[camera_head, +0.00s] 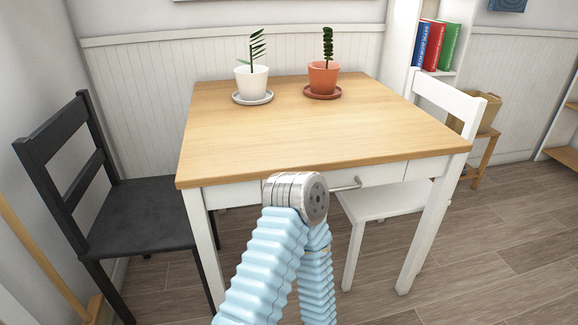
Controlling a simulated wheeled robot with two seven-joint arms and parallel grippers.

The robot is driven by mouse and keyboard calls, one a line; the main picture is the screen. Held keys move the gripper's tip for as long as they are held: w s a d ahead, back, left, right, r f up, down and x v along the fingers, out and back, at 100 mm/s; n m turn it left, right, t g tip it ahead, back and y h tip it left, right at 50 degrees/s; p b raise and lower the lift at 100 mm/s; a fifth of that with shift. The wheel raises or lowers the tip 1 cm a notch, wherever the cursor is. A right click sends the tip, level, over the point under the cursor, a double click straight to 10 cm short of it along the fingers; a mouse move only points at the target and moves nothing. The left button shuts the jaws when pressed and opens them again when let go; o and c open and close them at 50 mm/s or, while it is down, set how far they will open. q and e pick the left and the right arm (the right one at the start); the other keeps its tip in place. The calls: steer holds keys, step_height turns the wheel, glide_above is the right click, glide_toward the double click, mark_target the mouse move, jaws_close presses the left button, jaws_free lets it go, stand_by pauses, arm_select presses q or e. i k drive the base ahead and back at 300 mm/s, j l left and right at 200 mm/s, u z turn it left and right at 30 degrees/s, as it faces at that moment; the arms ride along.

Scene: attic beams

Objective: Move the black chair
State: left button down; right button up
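The black chair (137,216) stands upright on the floor at the left, its slatted backrest toward the left and its seat facing the table. Part of its right side is close to or under the left end of the wooden table (315,140); I cannot tell whether they touch. One of my arms, in a light blue ribbed sleeve, rises at the bottom centre and bends at a metal joint in front of the table. Neither of my grippers shows, and nothing of mine is seen on the chair.
A white pot (252,80) and an orange pot (323,78) with plants stand on the table. A white chair (385,202) is at its right. A bookshelf, a basket (487,112) on a stool and a wooden pole (45,262) stand around. Floor is clear at the lower right.

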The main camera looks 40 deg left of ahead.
mark_target(146, 217)
steer(key=u, duration=2.55)
